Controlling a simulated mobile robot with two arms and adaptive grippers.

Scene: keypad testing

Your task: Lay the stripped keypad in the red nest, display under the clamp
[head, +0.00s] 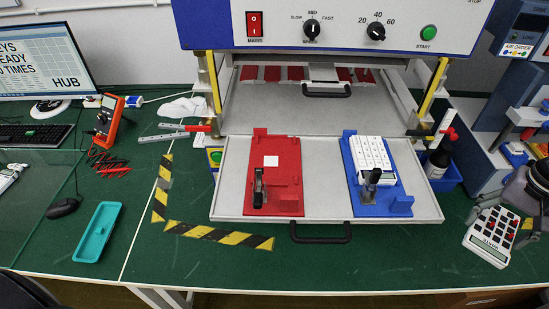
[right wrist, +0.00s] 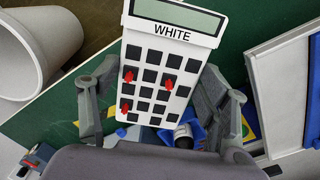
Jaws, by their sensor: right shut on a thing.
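The stripped keypad (head: 490,236) is a white case with a grey-green display, dark square key positions and a few red pieces. In the right wrist view the keypad (right wrist: 160,70) reads WHITE below its display. My right gripper (head: 501,224) is shut on it by its sides, at the right, apart from the drawer plate. The red nest (head: 286,180) lies on the left of the plate with a white square in it and no keypad. Its dark clamp (head: 259,188) stands at the near left part of the nest. My left gripper is not seen.
A blue nest (head: 356,190) beside it holds another white keypad (head: 373,154) under its clamp. The grey drawer plate (head: 325,195) is pulled out from the blue-and-white machine (head: 350,30).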

